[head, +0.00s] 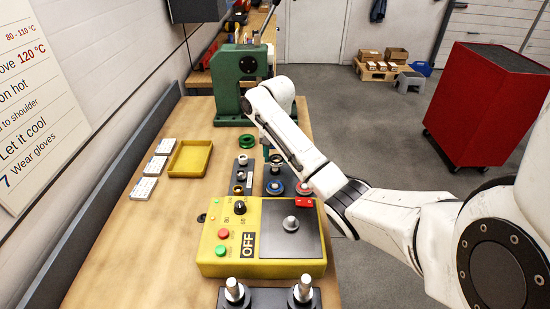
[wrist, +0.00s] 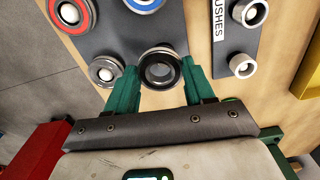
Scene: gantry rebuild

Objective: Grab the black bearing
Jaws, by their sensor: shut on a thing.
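The black bearing (wrist: 161,54) is a dark ring with a bright inner rim, seen in the wrist view between the two green fingers of my gripper (wrist: 158,76). The fingers are shut on it, one on each side. It is over the dark bearing plate (wrist: 120,36); I cannot tell whether it touches the plate or is raised. In the head view my gripper (head: 267,153) points down at the far end of that plate, and the black bearing cannot be made out there.
A red-ringed bearing (wrist: 70,14), a blue-ringed bearing (wrist: 146,4) and a smaller bearing (wrist: 105,70) surround it. A bushes plate (wrist: 229,36) lies to the right. A yellow heater box (head: 222,259), green press (head: 228,75), green ring (head: 247,141) and yellow tray (head: 190,174) stand nearby.

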